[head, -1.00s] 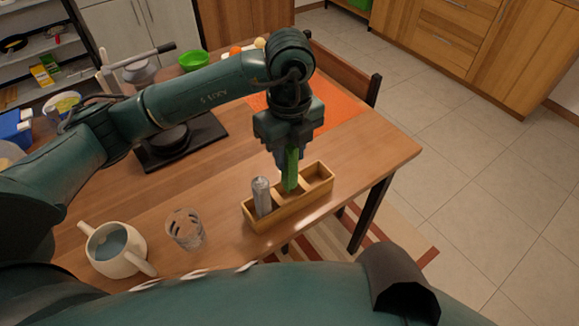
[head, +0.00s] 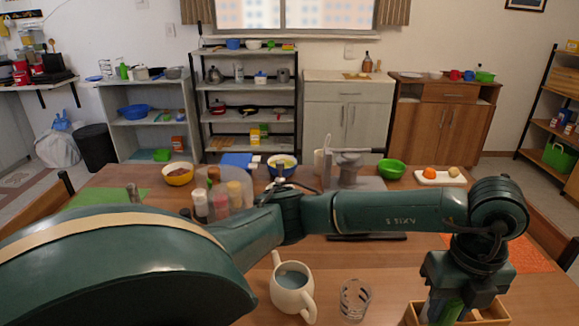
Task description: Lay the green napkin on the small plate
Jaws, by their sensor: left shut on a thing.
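My left gripper (head: 447,302) is at the lower right, pointing down over a wooden box with compartments (head: 497,312). It is shut on the green napkin (head: 450,312), a narrow upright green strip between the fingers. The bottom of the napkin and most of the box are cut off by the picture's lower edge, so I cannot tell whether the napkin is clear of the box. I cannot make out a small plate on the table for certain. My right gripper is not in view.
A white jug (head: 292,292) and a clear glass (head: 355,299) stand left of the box. A green mat (head: 107,196) lies at left.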

